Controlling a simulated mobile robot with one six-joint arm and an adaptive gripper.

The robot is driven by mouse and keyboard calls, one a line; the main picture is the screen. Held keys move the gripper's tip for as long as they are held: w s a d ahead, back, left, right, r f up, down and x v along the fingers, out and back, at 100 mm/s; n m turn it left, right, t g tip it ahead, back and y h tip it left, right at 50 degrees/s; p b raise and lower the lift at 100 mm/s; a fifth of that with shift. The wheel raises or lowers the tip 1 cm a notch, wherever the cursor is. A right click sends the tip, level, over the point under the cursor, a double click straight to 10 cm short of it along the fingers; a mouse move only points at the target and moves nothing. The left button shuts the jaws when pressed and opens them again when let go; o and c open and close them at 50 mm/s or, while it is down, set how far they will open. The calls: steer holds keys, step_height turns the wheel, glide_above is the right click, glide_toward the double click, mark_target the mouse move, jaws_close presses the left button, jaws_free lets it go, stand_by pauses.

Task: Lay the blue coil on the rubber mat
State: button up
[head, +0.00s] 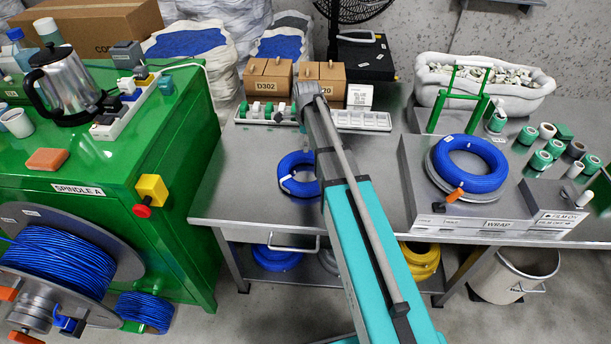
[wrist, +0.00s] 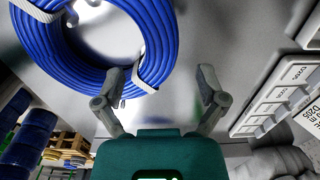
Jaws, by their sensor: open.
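A blue coil (head: 289,164) with pale ties lies on the steel table, partly hidden behind my arm in the head view. It fills the upper left of the wrist view (wrist: 62,66). My gripper (wrist: 161,82) is open, with nothing between its fingers. Its left finger overlaps the coil's lower right edge in the wrist view, beside a tie; I cannot tell whether they touch. The head view does not show the fingers clearly. Another blue coil (head: 484,181) sits on the wrap station at the right. I cannot make out a rubber mat.
Cardboard bins (head: 268,80) and trays (head: 363,122) stand at the table's back. A green-handled frame (head: 434,112) and several rolls (head: 541,159) are at the right. A green cabinet (head: 100,185) stands left. Bare steel (head: 245,185) lies left of the coil.

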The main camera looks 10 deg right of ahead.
stand_by(0.4)
steer(key=shift+d+f+b, duration=0.1)
steer(key=shift+f+b, duration=2.45)
steer(key=shift+f, duration=0.1)
jaws_close()
